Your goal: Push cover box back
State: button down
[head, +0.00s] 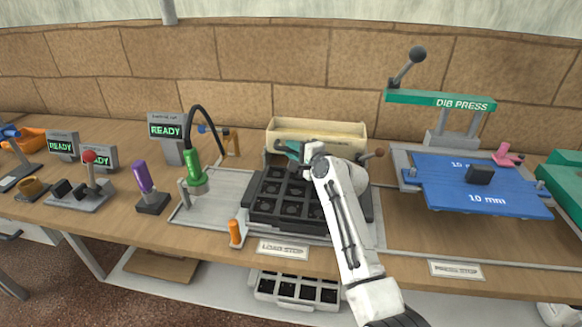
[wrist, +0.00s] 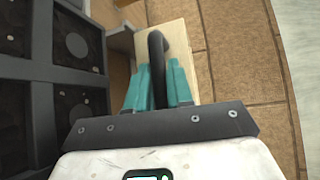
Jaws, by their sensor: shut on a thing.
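A long cream box (head: 340,129), which looks like the cover box, stands at the back of the bench behind a black compartment tray (head: 262,215). Its pale surface also shows in the wrist view (wrist: 183,42). My gripper (head: 290,150) is low at the box's front left, partly hidden by my arm. In the wrist view its teal fingers (wrist: 158,88) are shut on a dark curved handle (wrist: 157,52). The handle lies against the box's pale surface in that view; how it is fastened is hidden. The black tray is close on the left in the wrist view (wrist: 38,70).
A brick wall (head: 230,60) rises behind the bench. A green tool (head: 192,170) on a curved black arm stands left of the tray. The green press with a blue plate (head: 480,185) stands further right.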

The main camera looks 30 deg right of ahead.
jog(key=shift+w+d, duration=0.45)
jog(key=shift+w, duration=0.1)
jog(key=c, duration=1.3)
grip_release()
jog(key=shift+w+d, duration=0.1)
jog(key=shift+d, duration=0.05)
jog(key=shift+o, duration=0.9)
jog(key=shift+r, duration=0.15)
jog(key=v, duration=0.7)
jog(key=p+v, duration=0.1)
jog(key=v, duration=0.2)
jog(key=shift+s+f, duration=0.25)
jog(key=shift+s, duration=0.15)
